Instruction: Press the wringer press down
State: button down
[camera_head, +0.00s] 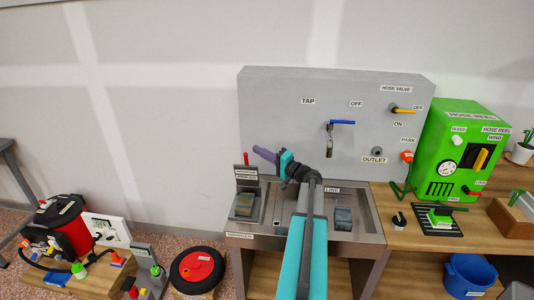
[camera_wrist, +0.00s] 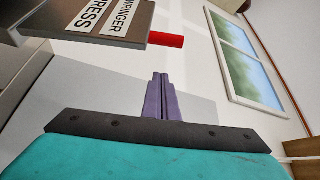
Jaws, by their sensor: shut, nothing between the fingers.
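The wringer press (camera_head: 246,173) is a dark labelled plate standing upright at the left end of the steel sink. Its red handle (camera_head: 245,158) sticks up from the top edge. In the wrist view the plate (camera_wrist: 137,14) reads "WRINGER PRESS", and the red handle (camera_wrist: 166,39) juts from its side. My gripper (camera_head: 256,150) has purple fingers and is just right of the red handle in the head view. In the wrist view my gripper (camera_wrist: 160,76) is shut and empty, with a gap between its fingertips and the handle.
The steel sink (camera_head: 368,237) lies below my arm, against a grey panel (camera_head: 285,85) with a blue-handled tap (camera_head: 341,122). A green hose reel box (camera_head: 462,128) stands on the wooden counter at right. A red and black vacuum (camera_head: 72,235) is at lower left.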

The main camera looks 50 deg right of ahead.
aim_at(247, 170)
jog(key=shift+a+f+p, duration=0.2)
jog(key=shift+a+p, duration=0.4)
jog(key=shift+a, duration=0.35)
jog(key=shift+a+f+p, duration=0.2)
jog(key=shift+a+p, duration=0.35)
jog(key=shift+a, duration=0.35)
jog(key=shift+s+a+f+b, duration=0.2)
jog(key=shift+b, duration=0.6)
